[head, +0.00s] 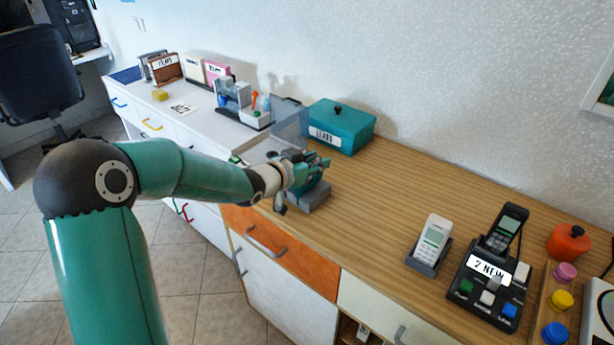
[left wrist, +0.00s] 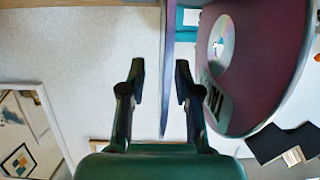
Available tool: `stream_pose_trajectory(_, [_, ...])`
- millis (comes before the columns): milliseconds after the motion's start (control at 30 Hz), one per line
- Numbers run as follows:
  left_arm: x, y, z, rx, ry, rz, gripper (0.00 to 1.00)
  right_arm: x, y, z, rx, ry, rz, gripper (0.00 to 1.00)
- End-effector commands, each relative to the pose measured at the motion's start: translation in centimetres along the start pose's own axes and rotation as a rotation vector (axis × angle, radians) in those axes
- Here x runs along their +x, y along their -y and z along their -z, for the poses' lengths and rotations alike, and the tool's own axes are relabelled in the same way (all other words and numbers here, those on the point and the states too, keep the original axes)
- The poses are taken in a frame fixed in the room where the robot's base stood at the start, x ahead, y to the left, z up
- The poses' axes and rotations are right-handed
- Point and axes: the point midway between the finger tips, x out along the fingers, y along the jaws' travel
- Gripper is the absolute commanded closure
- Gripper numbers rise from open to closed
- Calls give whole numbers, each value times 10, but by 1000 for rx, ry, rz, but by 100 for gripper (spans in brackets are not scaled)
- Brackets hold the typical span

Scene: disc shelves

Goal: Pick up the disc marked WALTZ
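No disc with a readable WALTZ mark shows in either view. My left gripper (head: 306,170) is over the wooden counter, above a small grey stand (head: 312,196) that it partly hides. In the left wrist view its two fingers (left wrist: 160,82) are apart. A thin grey-blue edge (left wrist: 165,60) runs down between them in the picture; I cannot tell whether it lies within their grasp. Right of the fingers is a large maroon rounded surface (left wrist: 262,65) with a shiny, disc-like round (left wrist: 222,45) on it. My right gripper is not in view.
A clear upright panel (head: 290,127) stands behind the gripper, near a teal lidded box (head: 342,124). A white handset (head: 433,241), a black phone (head: 487,279) and an orange pot (head: 567,243) stand at the right. The mid-counter is clear. Several items stand on the white cabinet (head: 135,90).

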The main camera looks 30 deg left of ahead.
Motion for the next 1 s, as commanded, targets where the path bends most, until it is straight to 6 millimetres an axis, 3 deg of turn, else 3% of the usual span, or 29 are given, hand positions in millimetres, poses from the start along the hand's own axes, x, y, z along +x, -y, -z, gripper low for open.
stream_pose_trajectory(267, [3, 0, 0, 0, 0, 0, 69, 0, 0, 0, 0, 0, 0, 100])
stream_pose_trajectory(467, [3, 0, 0, 0, 1, 0, 100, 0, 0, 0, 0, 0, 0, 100])
stream_pose_trajectory(1000, [1, 0, 5, 2, 0, 0, 100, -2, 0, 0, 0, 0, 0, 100])
